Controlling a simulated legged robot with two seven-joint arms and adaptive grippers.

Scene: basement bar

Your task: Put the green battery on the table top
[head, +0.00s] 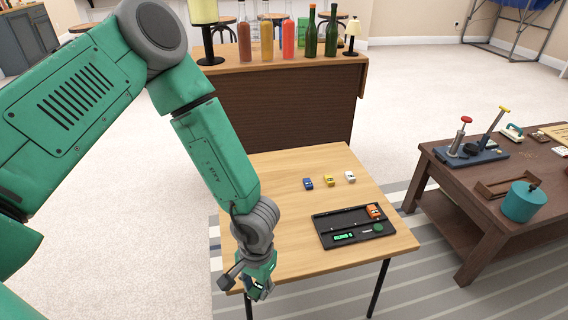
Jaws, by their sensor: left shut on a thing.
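A bright green battery-like piece (343,237) lies in a black tray (326,223) on the small wooden table (278,178). My left gripper (258,291) points down at the table's near left edge, left of the tray and apart from it. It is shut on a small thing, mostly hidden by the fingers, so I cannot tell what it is. My right gripper is not in view.
The tray also holds an orange toy car (374,211) and a dark green round piece (378,228). Blue (308,184), yellow (328,181) and white (350,177) toy cars stand behind it. The table's left part is clear. A bar counter (285,105) with bottles stands behind; a low brown table (450,195) stands right.

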